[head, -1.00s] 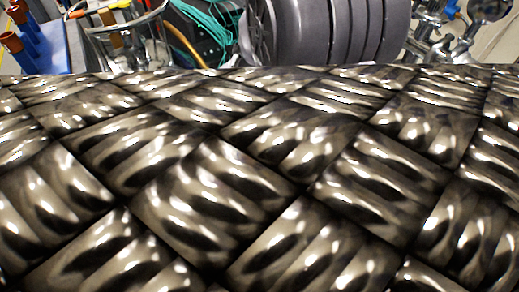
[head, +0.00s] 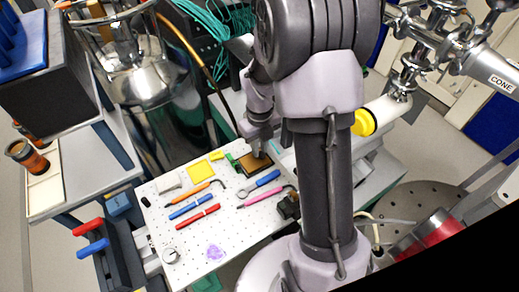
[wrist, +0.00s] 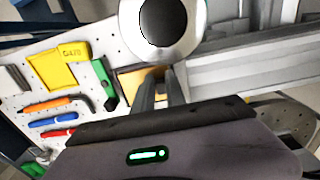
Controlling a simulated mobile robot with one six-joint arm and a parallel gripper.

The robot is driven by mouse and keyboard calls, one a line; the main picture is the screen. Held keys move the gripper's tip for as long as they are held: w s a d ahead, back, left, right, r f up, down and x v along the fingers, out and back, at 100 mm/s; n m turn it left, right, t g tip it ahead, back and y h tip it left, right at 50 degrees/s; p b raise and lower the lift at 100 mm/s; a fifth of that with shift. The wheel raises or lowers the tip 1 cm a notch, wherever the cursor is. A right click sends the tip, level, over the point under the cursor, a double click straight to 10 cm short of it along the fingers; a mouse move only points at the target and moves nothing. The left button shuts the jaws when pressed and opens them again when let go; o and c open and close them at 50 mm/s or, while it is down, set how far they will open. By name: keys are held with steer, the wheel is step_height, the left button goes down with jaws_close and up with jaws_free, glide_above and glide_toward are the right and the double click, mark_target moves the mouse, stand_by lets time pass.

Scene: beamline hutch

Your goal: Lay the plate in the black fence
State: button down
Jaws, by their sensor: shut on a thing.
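The black fence (head: 243,167) is a low dark square frame around a flat tan area, at the far side of the white perforated board. In the wrist view, the tan area (wrist: 127,84) shows beside my fingers. My gripper (head: 258,152) points down at the fence, with its fingertips over or at the tan area. In the wrist view, my gripper (wrist: 163,85) has its fingers close together, shut on the plate. The plate is mostly hidden between and behind the fingers, and I cannot tell whether it touches the fence.
A yellow square piece (head: 200,170), a green block (head: 232,160) and several pens and tools lie left of and in front of the fence. A dark rack (head: 110,250) borders the board's left.

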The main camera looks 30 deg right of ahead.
steer(key=shift+f, duration=0.1)
steer(key=c, duration=1.4)
jaws_free()
steer(key=shift+o, duration=0.2)
